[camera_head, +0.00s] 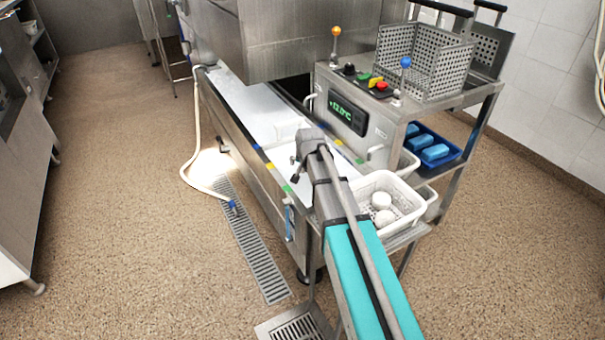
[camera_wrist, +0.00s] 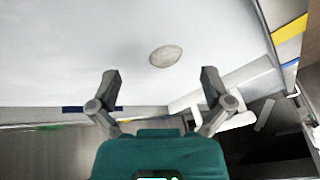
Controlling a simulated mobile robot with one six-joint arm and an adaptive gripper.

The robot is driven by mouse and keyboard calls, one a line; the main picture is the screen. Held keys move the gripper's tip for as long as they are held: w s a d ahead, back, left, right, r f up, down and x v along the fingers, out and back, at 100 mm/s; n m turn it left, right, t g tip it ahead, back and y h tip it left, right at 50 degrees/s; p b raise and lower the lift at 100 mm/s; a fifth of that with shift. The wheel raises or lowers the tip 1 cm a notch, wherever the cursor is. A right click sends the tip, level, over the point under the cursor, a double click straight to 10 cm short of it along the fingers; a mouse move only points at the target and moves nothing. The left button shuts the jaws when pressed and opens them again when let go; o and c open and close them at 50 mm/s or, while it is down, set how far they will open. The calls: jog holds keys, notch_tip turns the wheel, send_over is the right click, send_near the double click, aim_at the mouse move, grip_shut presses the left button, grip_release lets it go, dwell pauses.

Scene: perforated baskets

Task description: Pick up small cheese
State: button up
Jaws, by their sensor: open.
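A small pale oval piece (camera_wrist: 166,56), which looks like a small cheese, lies on the white surface of the tank (camera_wrist: 60,50) in the wrist view. My gripper (camera_wrist: 160,78) is open and empty, and its two fingers stand apart on either side below the piece in the picture. The piece is just beyond the fingertips and apart from them; the height gap cannot be told. In the head view my gripper (camera_head: 298,170) is over the near end of the tank, and I cannot make out that piece there. Two white round cheeses (camera_head: 382,200) sit in a white perforated basket (camera_head: 408,228).
A control box (camera_head: 345,112) with levers stands right of the tank. A metal perforated basket (camera_head: 425,65) is on the cart top. A blue tray (camera_head: 457,155) with blue blocks is below it. A hose (camera_head: 192,130) hangs at the tank's left. Coloured marks line the tank rim.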

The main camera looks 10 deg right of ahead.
aim_at(302, 171)
jog(key=shift+w+b+x, duration=0.25)
jog(key=shift+b+x, duration=2)
jog(key=shift+x, duration=0.4)
jog(key=shift+r, duration=0.2)
jog(key=c, duration=1.2)
jog(key=shift+o, duration=0.2)
jog(key=shift+r, duration=0.15)
notch_tip(302, 171, up, 3)
jog(key=p, duration=0.3)
jog(key=s+d+r+p, duration=0.9)
jog(key=s+p, duration=0.1)
jog(key=shift+d+r, duration=0.35)
jog(key=shift+d, duration=0.05)
